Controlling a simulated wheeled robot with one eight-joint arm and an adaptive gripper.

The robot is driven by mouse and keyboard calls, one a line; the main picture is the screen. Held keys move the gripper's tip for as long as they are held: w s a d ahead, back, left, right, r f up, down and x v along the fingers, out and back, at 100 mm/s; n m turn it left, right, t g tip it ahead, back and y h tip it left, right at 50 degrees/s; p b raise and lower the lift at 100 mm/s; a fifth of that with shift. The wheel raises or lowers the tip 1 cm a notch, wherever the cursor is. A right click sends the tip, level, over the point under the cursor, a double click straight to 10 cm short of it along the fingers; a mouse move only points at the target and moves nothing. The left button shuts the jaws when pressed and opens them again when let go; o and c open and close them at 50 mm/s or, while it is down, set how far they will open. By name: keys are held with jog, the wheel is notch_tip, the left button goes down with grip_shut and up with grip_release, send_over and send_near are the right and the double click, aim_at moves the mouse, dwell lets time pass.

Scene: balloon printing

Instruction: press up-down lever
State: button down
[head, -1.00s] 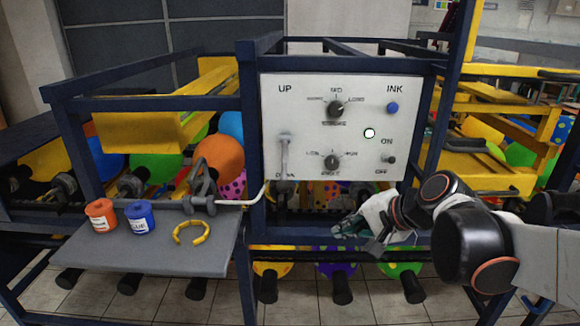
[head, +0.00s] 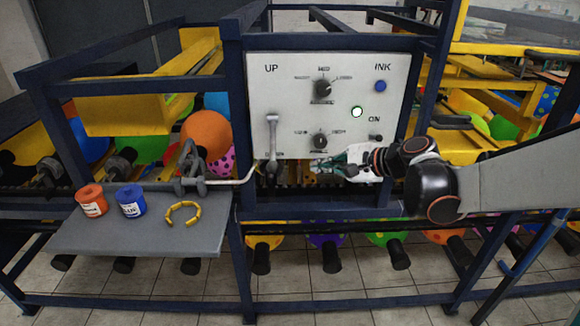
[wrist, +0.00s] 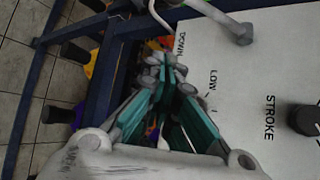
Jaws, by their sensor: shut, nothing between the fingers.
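The up-down lever (head: 272,140) is a grey bar on the left side of the white control panel (head: 354,90), below the UP label. Its bar runs roughly vertically, and its lower end covers part of the lower label. The lever also shows at the top of the wrist view (wrist: 218,20), near the DOWN lettering. My gripper (head: 318,167) is at the panel's lower edge, to the right of the lever and apart from it. In the wrist view my gripper (wrist: 168,72) has its teal fingers closed together with nothing between them.
The panel also carries dials, a blue INK button (head: 380,86), a lit indicator (head: 357,112) and an ON switch (head: 375,137). At left, a grey shelf (head: 110,238) holds orange and blue ink pots and a yellow ring. Dark blue frame bars (head: 232,120) surround the panel.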

aim_at(273, 144)
jog(key=w+a+f+b, duration=0.2)
jog(key=w+a+b, duration=0.1)
jog(key=a, duration=0.5)
jog(key=shift+w+a+f, duration=0.15)
jog(key=shift+a, duration=0.15)
dwell(0.3)
